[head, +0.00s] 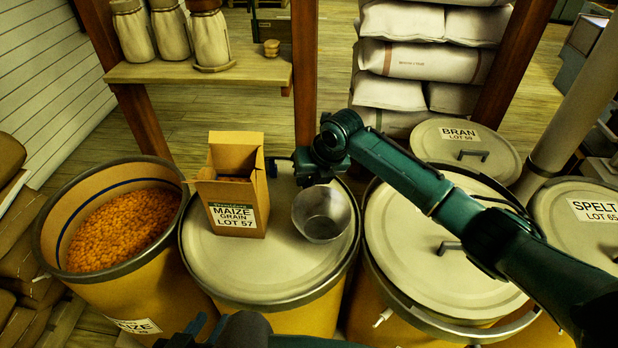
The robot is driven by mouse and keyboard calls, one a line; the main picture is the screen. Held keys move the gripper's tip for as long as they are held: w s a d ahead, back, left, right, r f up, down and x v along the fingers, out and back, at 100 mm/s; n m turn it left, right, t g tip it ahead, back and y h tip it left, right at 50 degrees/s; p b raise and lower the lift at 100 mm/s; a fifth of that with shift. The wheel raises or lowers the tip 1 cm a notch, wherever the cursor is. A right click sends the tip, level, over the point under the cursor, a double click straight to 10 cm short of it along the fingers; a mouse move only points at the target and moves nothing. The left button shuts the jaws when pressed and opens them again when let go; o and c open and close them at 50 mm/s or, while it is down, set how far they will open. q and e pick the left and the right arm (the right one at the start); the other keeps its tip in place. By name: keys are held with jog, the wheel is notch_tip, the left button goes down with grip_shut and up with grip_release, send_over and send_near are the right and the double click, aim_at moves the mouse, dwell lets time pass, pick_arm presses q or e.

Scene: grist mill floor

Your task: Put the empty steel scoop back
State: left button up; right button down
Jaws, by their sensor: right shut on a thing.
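The empty steel scoop (322,220) is a round, shiny bowl at the right of the middle drum's lid, its inside bare. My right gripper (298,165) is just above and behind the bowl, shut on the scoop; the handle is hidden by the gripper. I cannot tell whether the bowl touches the lid. An open cardboard box labelled maize grain lot 57 (236,190) stands on the same lid, left of the scoop. My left gripper (190,332) shows only partly at the bottom edge, in front of the drums; its jaws are unclear.
An open drum of orange maize (118,228) stands at the left. Lidded drums (390,240) stand to the right, with bran (440,142) and spelt (590,235) lids.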

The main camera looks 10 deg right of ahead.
jog(key=shift+f, duration=0.2)
jog(key=c, duration=1.3)
grip_release()
jog(key=shift+r, duration=0.1)
jog(key=p+v, duration=0.1)
jog(key=v, duration=1.1)
jog(key=shift+r, duration=0.1)
